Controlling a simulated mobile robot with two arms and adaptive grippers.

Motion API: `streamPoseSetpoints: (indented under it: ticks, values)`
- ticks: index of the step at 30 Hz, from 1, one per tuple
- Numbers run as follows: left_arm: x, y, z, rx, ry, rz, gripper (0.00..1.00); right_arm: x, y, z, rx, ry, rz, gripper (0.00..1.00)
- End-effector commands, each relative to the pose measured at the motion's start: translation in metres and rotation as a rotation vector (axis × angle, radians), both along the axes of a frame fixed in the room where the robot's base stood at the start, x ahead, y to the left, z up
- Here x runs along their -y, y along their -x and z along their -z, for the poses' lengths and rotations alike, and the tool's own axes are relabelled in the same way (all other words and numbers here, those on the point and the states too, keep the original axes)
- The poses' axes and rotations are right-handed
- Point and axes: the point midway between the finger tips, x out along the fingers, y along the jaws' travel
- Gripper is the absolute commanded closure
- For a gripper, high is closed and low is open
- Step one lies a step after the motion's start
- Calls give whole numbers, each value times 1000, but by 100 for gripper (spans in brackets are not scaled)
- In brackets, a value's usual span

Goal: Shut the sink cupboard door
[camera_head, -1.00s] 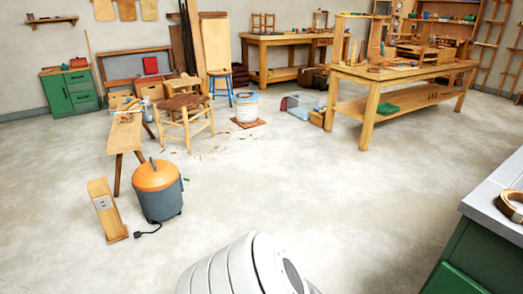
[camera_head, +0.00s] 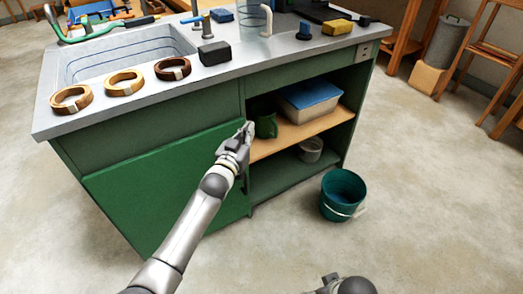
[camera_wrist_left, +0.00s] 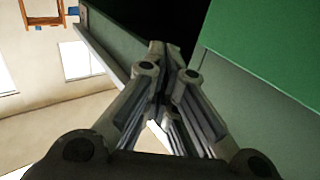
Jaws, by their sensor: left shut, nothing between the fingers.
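The sink cupboard (camera_head: 150,132) is dark green with a grey worktop. Its door (camera_head: 150,190) is a brighter green panel at the left of the front; how far it stands off the frame is hard to tell. Right of it the cupboard is open, showing shelves. My left gripper (camera_head: 247,130) is shut and empty beside the door's upper right edge, by the opening; contact is unclear. In the left wrist view the shut fingers (camera_wrist_left: 160,60) point at a dark gap beside a green panel (camera_wrist_left: 265,45). Part of my right arm shows at the bottom edge, its fingers unclear.
A teal bucket (camera_head: 343,194) stands on the floor at the right front. A blue-lidded box (camera_head: 308,102), a green mug (camera_head: 265,123) and a small pot (camera_head: 311,150) stand inside. Wooden rings (camera_head: 124,82) lie along the worktop's front. The floor in front looks clear.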

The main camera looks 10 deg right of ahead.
Motion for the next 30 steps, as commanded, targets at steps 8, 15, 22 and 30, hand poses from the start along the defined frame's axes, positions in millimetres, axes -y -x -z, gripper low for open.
streamPoseSetpoints:
  ticks: [8,15,22,30]
  values:
    - [21,48,0,-4,3,1,100,-1,1,35,-19,0,-3,20]
    - [31,73,1,-4,0,0,100,-1,2,52,-27,1,-4,20]
    - [33,79,2,-3,-1,0,100,-1,3,56,-27,1,-5,20]
    - [-14,103,67,-189,-61,-78,100,-1,3,56,-27,1,-5,20]
